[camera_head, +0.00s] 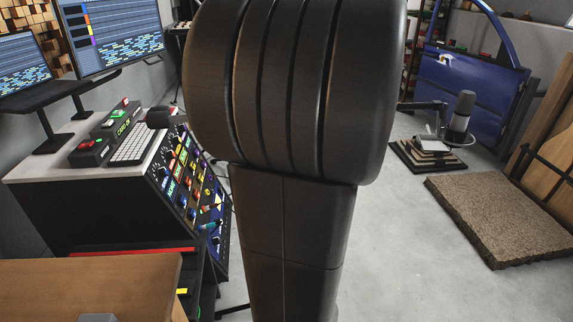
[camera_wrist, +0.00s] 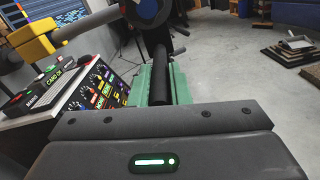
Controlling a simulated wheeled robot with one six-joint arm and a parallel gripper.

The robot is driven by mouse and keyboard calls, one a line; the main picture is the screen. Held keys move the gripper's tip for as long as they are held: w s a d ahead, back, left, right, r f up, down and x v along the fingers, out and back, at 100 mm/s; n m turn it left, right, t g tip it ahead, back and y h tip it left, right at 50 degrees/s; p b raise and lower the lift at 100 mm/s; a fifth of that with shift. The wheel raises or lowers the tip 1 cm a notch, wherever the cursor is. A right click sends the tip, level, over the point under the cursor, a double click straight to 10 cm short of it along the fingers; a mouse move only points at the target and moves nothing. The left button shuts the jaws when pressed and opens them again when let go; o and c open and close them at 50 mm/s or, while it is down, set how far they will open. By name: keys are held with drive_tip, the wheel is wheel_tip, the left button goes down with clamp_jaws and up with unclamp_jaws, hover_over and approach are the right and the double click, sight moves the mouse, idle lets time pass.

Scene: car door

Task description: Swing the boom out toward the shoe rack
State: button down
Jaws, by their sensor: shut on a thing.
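In the wrist view, green finger pads of my gripper (camera_wrist: 159,90) are closed around a dark round bar (camera_wrist: 160,70), which looks like part of the boom. In the head view my own arm fills the middle and hides the gripper. A dark boom section (camera_head: 424,106) comes out from behind my arm on the right, beside a grey microphone (camera_head: 463,109) with a round disc under it. A narrow rack with small coloured items (camera_head: 425,28) stands at the back right, perhaps the shoe rack, partly hidden by my arm.
A blue car door (camera_head: 465,95) leans at the right rear. A sloped control console (camera_head: 190,180) and monitors (camera_head: 110,35) stand left. Grey floor (camera_head: 400,260) is open at front right.

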idle(0.4)
drive_tip(key=c, duration=1.4)
unclamp_jaws()
drive_tip(key=shift+o, duration=0.2)
drive_tip(key=s+d+p, duration=0.1)
drive_tip(key=s+p, duration=0.1)
drive_tip(key=s, duration=1)
drive_tip(key=w, duration=0.4)
drive_tip(key=w+b, duration=0.1)
drive_tip(key=w, duration=0.3)
drive_tip(key=w+a+b, duration=0.1)
drive_tip(key=w, duration=0.3)
drive_tip(key=shift+a, duration=0.1)
